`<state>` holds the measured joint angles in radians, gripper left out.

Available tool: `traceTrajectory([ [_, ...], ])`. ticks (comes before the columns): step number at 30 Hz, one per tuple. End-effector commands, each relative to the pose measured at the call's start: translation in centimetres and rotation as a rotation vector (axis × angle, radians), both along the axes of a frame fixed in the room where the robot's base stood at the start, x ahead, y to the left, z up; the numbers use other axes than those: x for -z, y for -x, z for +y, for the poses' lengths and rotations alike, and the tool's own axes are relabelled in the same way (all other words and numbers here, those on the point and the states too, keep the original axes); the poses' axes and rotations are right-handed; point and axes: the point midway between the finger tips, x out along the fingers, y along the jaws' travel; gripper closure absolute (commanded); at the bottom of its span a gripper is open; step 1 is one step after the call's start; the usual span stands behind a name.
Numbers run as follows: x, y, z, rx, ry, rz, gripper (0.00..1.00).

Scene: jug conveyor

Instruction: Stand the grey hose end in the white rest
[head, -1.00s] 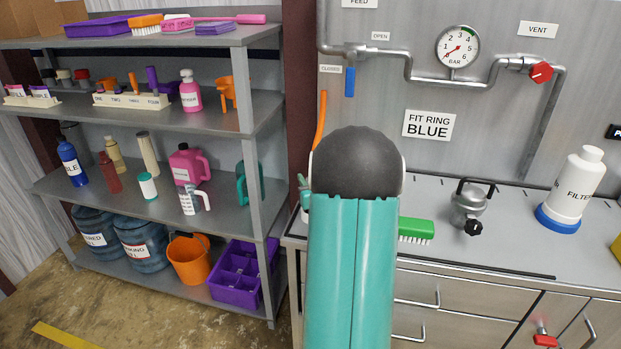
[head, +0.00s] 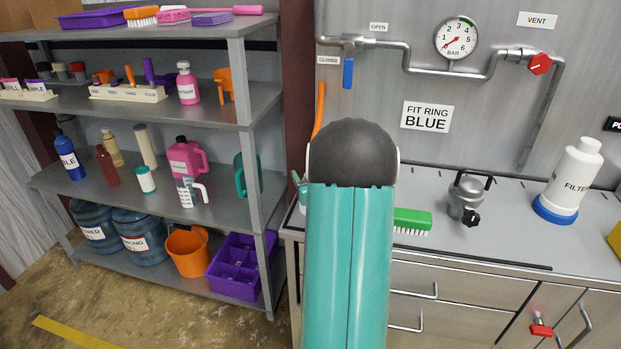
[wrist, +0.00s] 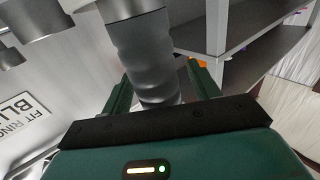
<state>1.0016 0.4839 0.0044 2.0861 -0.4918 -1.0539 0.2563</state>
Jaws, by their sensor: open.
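In the wrist view a grey, ribbed cylinder, which looks like the grey hose end (wrist: 148,55), runs down from a wider grey collar at the top. My gripper (wrist: 160,78) is open, with one green finger on each side of this cylinder. I cannot tell whether either finger touches it. In the head view my teal arm and its dark round joint hide the gripper's work area. An orange curved hose-like piece (head: 319,110) shows just behind the arm. I cannot make out the white rest in either view.
A steel counter holds a green brush (head: 412,221), a metal pot (head: 466,198) and a white filter bottle (head: 573,180). Pipes with a gauge (head: 456,38) run along the wall behind. A loaded shelf rack (head: 250,150) stands left. Other grey cylinders (wrist: 35,15) show in the wrist view.

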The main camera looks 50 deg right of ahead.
Motion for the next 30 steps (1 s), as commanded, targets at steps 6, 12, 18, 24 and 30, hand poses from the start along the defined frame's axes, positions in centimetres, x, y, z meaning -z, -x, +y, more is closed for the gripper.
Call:
traceTrajectory([
  [6,-0.1,1.8,1.1,0.001,0.001,0.001,0.39],
  [12,-0.1,5.4,3.5,0.001,0.001,0.000,0.39],
  [18,-0.1,9.0,5.7,0.003,0.002,-0.001,0.39],
  [24,-0.1,11.2,7.2,0.002,0.001,0.000,0.39],
  [30,0.0,11.6,7.5,0.000,0.001,-0.001,0.39],
])
